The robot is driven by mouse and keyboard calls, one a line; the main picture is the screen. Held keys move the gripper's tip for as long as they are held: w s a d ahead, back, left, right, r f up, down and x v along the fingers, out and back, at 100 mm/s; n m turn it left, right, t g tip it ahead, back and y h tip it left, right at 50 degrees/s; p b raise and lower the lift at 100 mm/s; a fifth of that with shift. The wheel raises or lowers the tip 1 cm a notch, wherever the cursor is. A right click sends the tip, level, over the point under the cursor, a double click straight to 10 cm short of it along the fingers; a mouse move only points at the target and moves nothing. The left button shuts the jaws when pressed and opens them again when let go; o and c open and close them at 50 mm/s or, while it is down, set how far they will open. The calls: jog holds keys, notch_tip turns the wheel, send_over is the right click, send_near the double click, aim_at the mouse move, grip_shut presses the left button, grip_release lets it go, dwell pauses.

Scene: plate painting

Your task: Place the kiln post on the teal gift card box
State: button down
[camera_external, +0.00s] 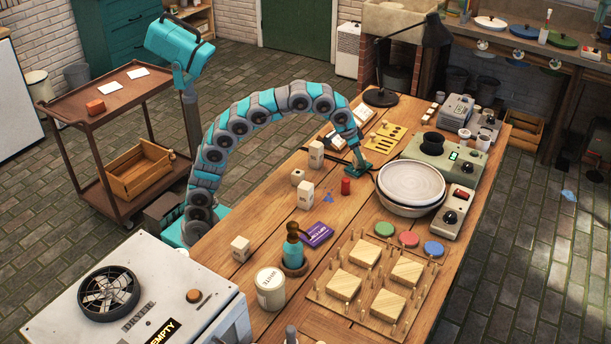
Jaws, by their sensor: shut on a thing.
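My gripper (360,170) is low over the far part of the wooden table, left of the white round plate. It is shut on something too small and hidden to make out. Several cream blocks stand on the table: a tall one (316,154) left of my gripper, a small one (297,177), another upright one (306,195) and one nearer the dryer (240,249). I cannot tell which, if any, is the kiln post. A purple box with lettering (316,235) lies flat beside a teal bottle (293,252). I cannot make out a teal gift card box.
A red cylinder (346,186) stands close below my gripper. A pegged board with wooden blocks (335,302), a white jar (270,289) and colored discs (410,239) occupy the near side.

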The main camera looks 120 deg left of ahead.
jog(key=shift+f, duration=0.15)
jog(key=shift+c, duration=1.7)
grip_release()
jog(key=v, duration=1.2)
